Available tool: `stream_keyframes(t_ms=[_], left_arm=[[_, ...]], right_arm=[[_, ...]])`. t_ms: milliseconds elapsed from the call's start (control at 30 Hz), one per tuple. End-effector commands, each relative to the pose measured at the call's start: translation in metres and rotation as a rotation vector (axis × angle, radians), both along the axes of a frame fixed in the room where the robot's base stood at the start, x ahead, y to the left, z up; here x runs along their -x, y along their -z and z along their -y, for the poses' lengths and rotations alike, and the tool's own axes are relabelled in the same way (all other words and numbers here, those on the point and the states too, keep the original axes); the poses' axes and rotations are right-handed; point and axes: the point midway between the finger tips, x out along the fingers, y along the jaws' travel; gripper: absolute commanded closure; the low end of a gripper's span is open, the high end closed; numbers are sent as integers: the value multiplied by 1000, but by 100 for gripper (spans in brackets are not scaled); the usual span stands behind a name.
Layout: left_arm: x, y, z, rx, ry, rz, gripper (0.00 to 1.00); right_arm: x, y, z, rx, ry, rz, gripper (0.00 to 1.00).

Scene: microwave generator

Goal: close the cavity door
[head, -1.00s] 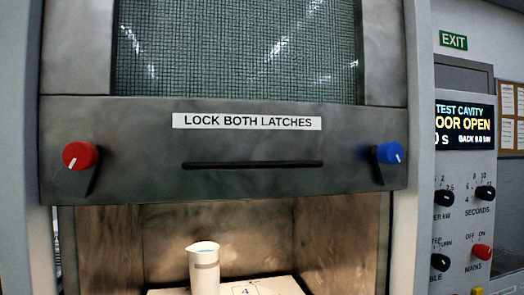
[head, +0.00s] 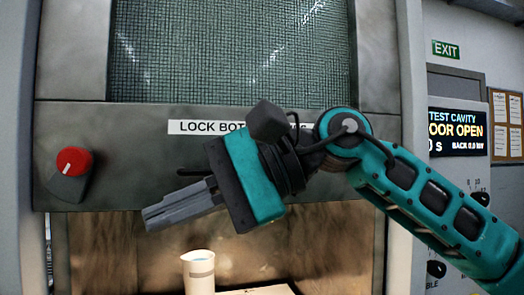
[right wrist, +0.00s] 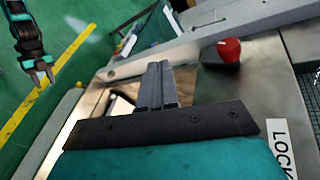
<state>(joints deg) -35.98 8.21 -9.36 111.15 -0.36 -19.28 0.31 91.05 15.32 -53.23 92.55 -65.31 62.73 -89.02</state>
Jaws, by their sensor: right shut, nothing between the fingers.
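The grey cavity door (head: 100,130) with its mesh window (head: 230,50) is raised, and the cavity (head: 110,250) shows open below it. My right gripper (head: 150,218) is shut and empty, pointing left across the door's lower edge. It covers most of the black bar handle (head: 190,172); only the handle's left end shows. The red latch knob (head: 74,161) is left of the fingers, and it also shows in the right wrist view (right wrist: 229,50). The blue knob is hidden behind my arm. My left gripper (right wrist: 42,80) hangs away in the right wrist view, its fingers apart.
A white beaker (head: 199,272) stands inside the cavity near the front, below my right gripper. The control panel's display (head: 458,132) at the right reads door open. Green floor (right wrist: 70,30) with a yellow line shows beside the machine.

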Motion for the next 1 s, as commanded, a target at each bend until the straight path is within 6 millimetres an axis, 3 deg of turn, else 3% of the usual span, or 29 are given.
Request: stream_keyframes(t_ms=[100, 300, 500, 600, 767, 1000], left_arm=[[0, 1, 0, 0, 0, 0, 57], [0, 2, 0, 0, 0, 1, 57], [-1, 3, 0, 0, -1, 2, 57], [-1, 3, 0, 0, -1, 3, 57], [-2, 2, 0, 1, -1, 5, 57], [-3, 5, 0, 0, -1, 7, 57]], right_arm=[[-5, -20, 12, 176, 16, 353, 100], [-17, -70, 49, 508, 65, 864, 100], [-14, -129, 91, 794, 138, 1185, 100], [-9, -148, 105, 885, 164, 1264, 100], [-8, -158, 115, 947, 183, 1309, 100], [-34, -139, 106, 949, 181, 1308, 100]])
